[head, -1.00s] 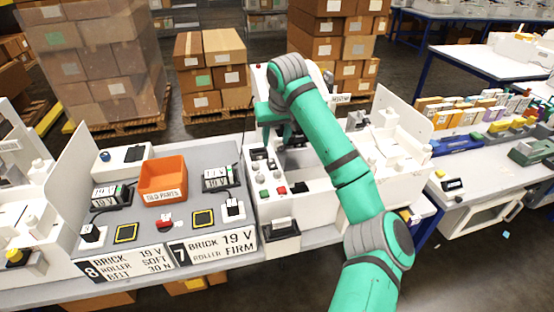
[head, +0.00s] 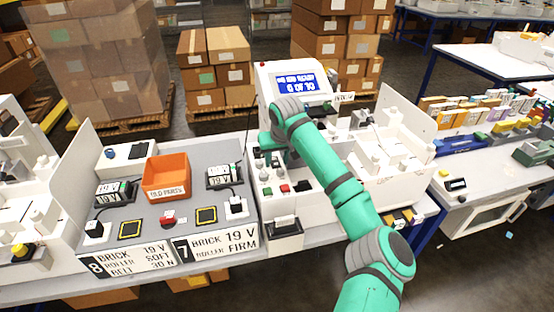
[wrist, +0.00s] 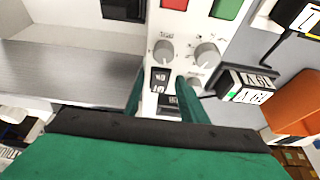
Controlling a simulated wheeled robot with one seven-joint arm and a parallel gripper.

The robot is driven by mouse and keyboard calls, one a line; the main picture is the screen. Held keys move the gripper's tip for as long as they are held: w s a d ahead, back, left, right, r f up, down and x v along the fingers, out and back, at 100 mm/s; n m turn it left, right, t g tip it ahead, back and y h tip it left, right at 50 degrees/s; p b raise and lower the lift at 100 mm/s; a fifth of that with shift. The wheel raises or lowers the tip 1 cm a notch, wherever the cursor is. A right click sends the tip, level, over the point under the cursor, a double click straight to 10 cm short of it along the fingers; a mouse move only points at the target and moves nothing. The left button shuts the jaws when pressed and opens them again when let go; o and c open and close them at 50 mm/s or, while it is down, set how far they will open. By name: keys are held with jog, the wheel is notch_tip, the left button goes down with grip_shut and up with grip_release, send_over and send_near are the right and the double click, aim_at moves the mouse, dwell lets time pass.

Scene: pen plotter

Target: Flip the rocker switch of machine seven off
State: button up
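Machine seven stands behind the placard marked 7 (head: 215,243); its white control panel (wrist: 183,25) carries knobs and red and green buttons. A small black rocker switch (wrist: 160,79) with white marks sits on the panel below the left knob in the wrist view. In the head view it is small and dark, close by my gripper (head: 274,150). In the wrist view my gripper (wrist: 160,94) is open and empty, with one green finger on each side of the switch's lower end. I cannot tell whether the fingers touch the panel, or which way the rocker is tipped.
A display (head: 297,84) reading 0 OF 10 stands behind my gripper. An orange bin (head: 166,180) and black-and-white power packs (head: 222,176) lie on the grey board to the left. White side walls (head: 405,128) rise to the right. A knob (wrist: 164,50) is close to the fingers.

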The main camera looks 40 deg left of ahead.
grip_shut()
jog(key=shift+w+r, duration=0.1)
jog(key=shift+w+a+r+g+h, duration=0.15)
jog(key=shift+w+a+g+h, duration=0.1)
jog(key=shift+g+h, duration=0.35)
jog(key=shift+w+a+r+g+h, duration=0.1)
jog(key=shift+a+r+g+h, duration=0.1)
jog(key=shift+g+h, duration=0.4)
jog(key=shift+f, duration=0.1)
grip_release()
